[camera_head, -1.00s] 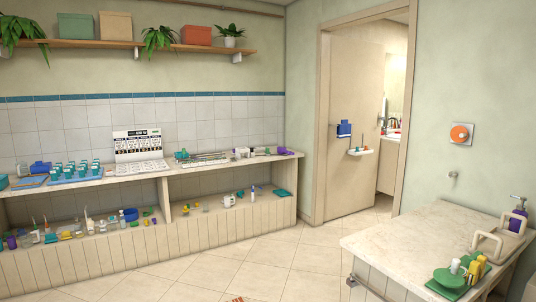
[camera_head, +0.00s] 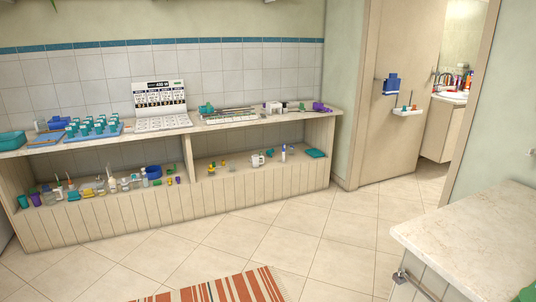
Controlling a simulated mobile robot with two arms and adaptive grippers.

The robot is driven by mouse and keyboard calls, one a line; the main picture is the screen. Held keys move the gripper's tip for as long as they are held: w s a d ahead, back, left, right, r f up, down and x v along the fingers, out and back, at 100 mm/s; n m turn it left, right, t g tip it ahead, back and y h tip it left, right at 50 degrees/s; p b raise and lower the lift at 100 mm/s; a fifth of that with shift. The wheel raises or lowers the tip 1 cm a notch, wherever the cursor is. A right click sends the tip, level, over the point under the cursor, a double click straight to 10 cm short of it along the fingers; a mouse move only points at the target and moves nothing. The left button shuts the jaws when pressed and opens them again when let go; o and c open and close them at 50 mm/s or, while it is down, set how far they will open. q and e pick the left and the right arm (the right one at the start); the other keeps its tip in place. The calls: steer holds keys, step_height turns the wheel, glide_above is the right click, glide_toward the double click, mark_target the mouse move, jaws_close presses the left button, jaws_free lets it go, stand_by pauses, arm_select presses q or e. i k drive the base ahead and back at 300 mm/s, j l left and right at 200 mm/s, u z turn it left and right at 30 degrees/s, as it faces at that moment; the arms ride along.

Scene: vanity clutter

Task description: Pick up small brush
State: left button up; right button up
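I cannot make out the small brush for certain at this distance. Several thin, long items lie in a flat tray (camera_head: 229,116) on the long counter (camera_head: 160,133) against the tiled wall; they are too small to identify. Small upright items, too small to name, stand on the little white shelf (camera_head: 407,113) on the door. Neither of my grippers is in view.
A calendar-like board (camera_head: 160,105) and a blue rack of teal-topped items (camera_head: 94,131) stand on the counter. Small bottles crowd its lower shelf. A striped rug (camera_head: 235,288) lies on the tiled floor. A pale-topped cabinet (camera_head: 480,232) blocks the right.

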mark_target(302, 108)
steer(key=i+z, duration=0.15)
steer(key=i, duration=4.7)
